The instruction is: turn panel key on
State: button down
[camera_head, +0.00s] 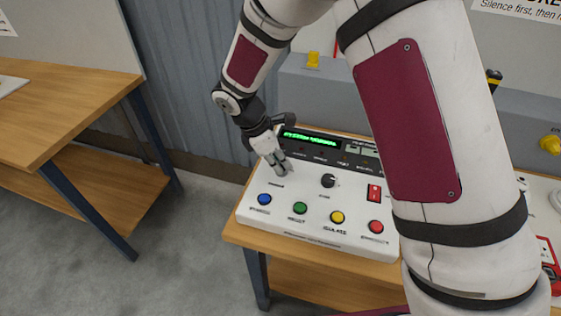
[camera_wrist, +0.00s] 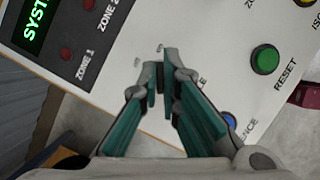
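The white control panel (camera_head: 315,238) sits on a wooden bench, with a lit green display at its back. My gripper (camera_head: 280,167) reaches down to the left part of the panel, above the blue button. In the wrist view, my gripper (camera_wrist: 159,82) has its fingertips close together at the panel face. A small dark piece, which looks like the panel key (camera_wrist: 160,78), fills the narrow gap between them. The fingers hide most of it, and its turn angle is hard to read. Small marks show on the panel just beyond the fingertips.
A blue button (camera_head: 264,199), green button (camera_head: 300,208), yellow button (camera_head: 337,217) and red button (camera_head: 376,227) line the panel's front. A black knob (camera_head: 328,181) and a red switch (camera_head: 374,193) sit right of my gripper. Another wooden table (camera_head: 65,110) stands left.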

jog(key=c, duration=1.8)
grip_release()
jog(key=v, duration=1.2)
